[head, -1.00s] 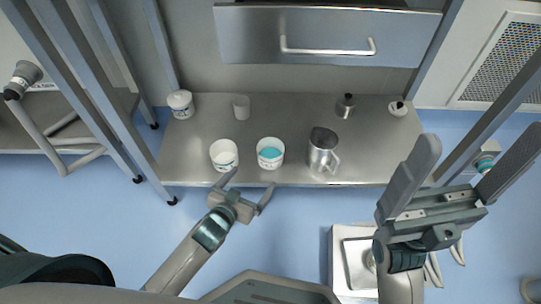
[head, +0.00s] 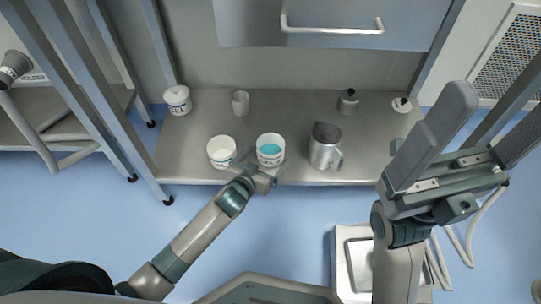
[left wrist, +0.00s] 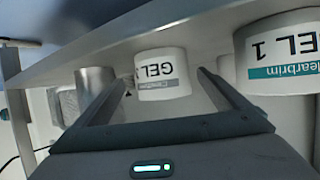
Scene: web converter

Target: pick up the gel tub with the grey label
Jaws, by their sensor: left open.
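The gel tub with the grey label (left wrist: 161,76) stands upright on the steel shelf, its lettering upside down in the left wrist view. In the head view it appears to be the open white tub with blue gel (head: 270,149). My left gripper (head: 264,167) is open at its front side. In the left wrist view the fingers show on both sides of the tub, with no visible contact. A second tub, with a teal label (left wrist: 285,72), stands beside it; it appears to be the white tub (head: 221,152) in the head view. My right gripper (head: 498,112) is open and empty at the right.
A metal jug (head: 325,148) stands right of the gel tub. Behind are a lidded white tub (head: 177,100), a small cup (head: 240,103), a small metal bottle (head: 348,101) and a white round item (head: 401,105). A drawer (head: 330,25) overhangs the steel shelf (head: 295,105).

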